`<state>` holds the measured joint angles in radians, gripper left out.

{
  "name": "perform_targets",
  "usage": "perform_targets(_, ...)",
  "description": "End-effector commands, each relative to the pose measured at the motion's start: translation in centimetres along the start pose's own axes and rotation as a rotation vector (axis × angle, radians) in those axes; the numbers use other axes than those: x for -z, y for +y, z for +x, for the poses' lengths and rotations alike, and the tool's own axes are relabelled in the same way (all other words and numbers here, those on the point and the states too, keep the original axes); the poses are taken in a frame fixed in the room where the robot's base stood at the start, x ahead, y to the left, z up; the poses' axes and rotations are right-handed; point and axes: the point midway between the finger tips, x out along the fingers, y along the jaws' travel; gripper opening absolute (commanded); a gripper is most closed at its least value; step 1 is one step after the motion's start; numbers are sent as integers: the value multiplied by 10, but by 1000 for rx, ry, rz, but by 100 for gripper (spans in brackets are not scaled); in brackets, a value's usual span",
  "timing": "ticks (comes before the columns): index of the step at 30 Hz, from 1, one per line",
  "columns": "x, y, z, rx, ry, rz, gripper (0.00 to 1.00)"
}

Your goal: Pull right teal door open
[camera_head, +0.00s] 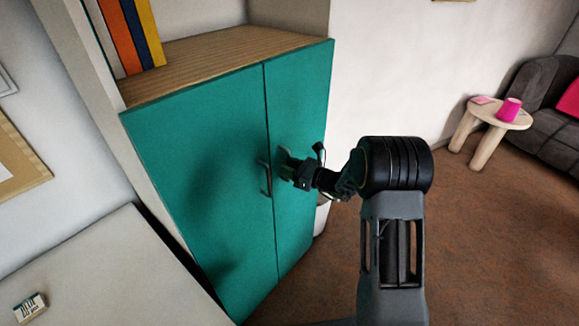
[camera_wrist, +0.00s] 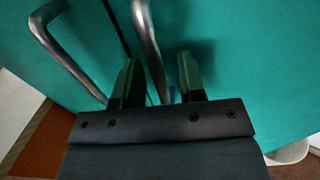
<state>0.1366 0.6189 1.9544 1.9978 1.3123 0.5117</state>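The right teal door (camera_head: 303,105) is the right half of a two-door cabinet front and looks shut, flush with the left teal door (camera_head: 195,150). In the wrist view the right door's metal handle (camera_wrist: 146,32) runs down between my two fingers. My gripper (camera_wrist: 157,70) is open, with a finger on each side of this handle and gaps visible. In the head view my gripper (camera_head: 286,166) is close to the right door and hides most of its handle. The left door's handle (camera_wrist: 62,58) shows left of my fingers in the wrist view.
A white table (camera_head: 100,270) stands at the lower left, with a small box (camera_head: 30,307) on it. The wooden cabinet top (camera_head: 215,55) holds several books. A round side table (camera_head: 490,118) and dark sofa (camera_head: 545,95) stand far right. Brown floor (camera_head: 480,230) is clear right of the cabinet.

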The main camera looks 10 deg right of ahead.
Motion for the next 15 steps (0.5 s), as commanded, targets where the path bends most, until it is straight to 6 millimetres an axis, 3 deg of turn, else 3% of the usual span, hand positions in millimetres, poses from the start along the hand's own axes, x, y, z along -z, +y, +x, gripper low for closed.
perform_targets(10, 0, 0, 2, 0, 0, 0, 36)
perform_targets(15, 0, 0, 2, 0, 0, 0, 19)
